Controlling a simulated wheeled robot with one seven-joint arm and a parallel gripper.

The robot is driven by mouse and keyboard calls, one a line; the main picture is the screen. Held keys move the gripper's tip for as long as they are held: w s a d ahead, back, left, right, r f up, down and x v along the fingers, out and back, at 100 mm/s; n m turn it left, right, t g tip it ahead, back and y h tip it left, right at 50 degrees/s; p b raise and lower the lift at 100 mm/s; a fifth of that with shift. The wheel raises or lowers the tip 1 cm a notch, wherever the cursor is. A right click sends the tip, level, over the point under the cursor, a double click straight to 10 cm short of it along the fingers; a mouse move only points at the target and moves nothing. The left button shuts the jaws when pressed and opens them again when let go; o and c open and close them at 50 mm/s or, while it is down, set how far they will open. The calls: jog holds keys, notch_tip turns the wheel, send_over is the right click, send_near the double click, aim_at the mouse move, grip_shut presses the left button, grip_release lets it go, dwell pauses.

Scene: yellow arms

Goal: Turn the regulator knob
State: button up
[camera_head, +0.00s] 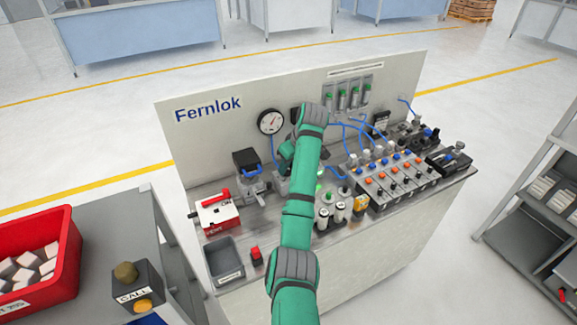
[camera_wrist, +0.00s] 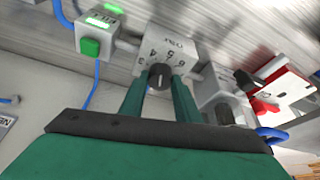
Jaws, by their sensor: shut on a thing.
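The regulator knob (camera_wrist: 159,75) is a dark knob with a light pointer line, seen at the middle of the wrist view. It sits on a pale regulator block (camera_wrist: 177,47) marked with numbers and "MAX". The two green fingers of my gripper (camera_wrist: 160,84) are closed on it, one on each side. The pointer lies near the 4 and 5 marks, but the exact setting is hard to read. In the head view my green arm hides the knob and most of the gripper.
A round gauge (camera_head: 270,121) is on the Fernlok panel (camera_head: 215,135). A red-handled valve (camera_head: 217,208) stands left of my arm, with a grey tray (camera_head: 224,258) in front. A green-button unit (camera_wrist: 90,47) with blue hoses is close by. Valves (camera_head: 385,180) line the right.

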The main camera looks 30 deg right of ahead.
jog(key=o, duration=1)
jog(key=shift+o, duration=0.2)
jog(key=a+v, duration=0.1)
jog(key=v, duration=0.9)
jog(key=shift+s+d+r, duration=0.2)
jog(key=shift+d+r, duration=0.2)
jog(key=shift+d, duration=0.1)
